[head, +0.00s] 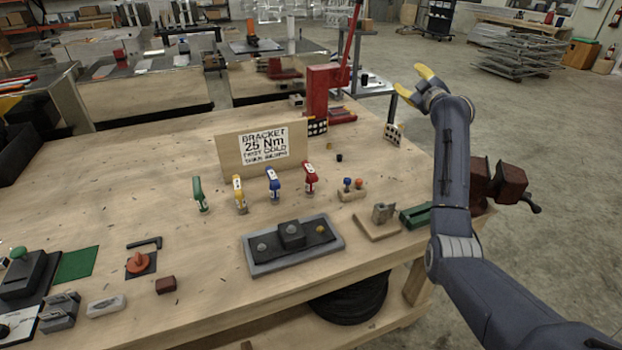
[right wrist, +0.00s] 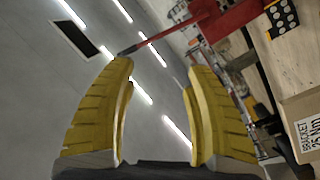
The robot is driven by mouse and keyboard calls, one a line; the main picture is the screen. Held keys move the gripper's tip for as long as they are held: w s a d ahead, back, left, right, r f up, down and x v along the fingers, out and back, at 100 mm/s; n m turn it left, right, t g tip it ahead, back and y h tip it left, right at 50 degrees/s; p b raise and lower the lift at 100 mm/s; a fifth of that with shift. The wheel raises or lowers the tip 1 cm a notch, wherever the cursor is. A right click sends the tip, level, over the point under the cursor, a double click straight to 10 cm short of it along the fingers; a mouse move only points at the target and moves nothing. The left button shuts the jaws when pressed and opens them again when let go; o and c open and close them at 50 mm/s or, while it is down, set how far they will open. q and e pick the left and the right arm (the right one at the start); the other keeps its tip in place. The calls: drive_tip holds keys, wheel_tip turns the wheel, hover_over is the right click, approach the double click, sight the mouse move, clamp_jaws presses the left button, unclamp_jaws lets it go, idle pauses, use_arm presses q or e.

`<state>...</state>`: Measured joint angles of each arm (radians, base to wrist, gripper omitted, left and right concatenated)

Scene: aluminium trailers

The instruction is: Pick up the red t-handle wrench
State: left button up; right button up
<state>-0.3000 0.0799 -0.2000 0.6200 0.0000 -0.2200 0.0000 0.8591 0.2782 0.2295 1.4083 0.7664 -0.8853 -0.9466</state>
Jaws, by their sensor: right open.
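The red t-handle wrench (head: 310,177) stands upright on the wooden workbench (head: 120,185), at the right end of a row with a blue (head: 274,184), a yellow (head: 240,194) and a green (head: 200,194) one. My right gripper (head: 411,82) is open and empty, raised above the bench's far right corner, well apart from the wrench. In the right wrist view, its yellow fingers (right wrist: 158,110) are spread with nothing between them. The red wrench cannot be made out in that view. My left gripper is not in view.
A sign board (head: 230,158) stands behind the wrenches. A grey fixture tray (head: 292,244) lies in front. A red press (head: 318,95) stands at the back. A small block with knobs (head: 352,191) sits to the right. A dark red vise (head: 497,182) is at the right edge.

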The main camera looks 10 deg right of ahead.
drive_tip(key=a+f+n+g+y, duration=0.2)
drive_tip(key=a+n+g+y, duration=0.15)
drive_tip(key=a+n, duration=0.45)
drive_tip(key=n+g+h, duration=0.3)
drive_tip(key=n+g, duration=0.8)
drive_tip(key=n, duration=1)
approach(308, 175)
drive_tip(key=shift+t, duration=0.35)
drive_tip(key=x, duration=0.4)
drive_tip(key=w+x, duration=0.1)
drive_tip(key=x, duration=0.8)
drive_tip(key=shift+w+d+r, duration=0.1)
drive_tip(key=shift+w+d, duration=0.15)
drive_tip(key=shift+d, duration=0.1)
drive_tip(key=shift+c, duration=0.5)
clamp_jaws()
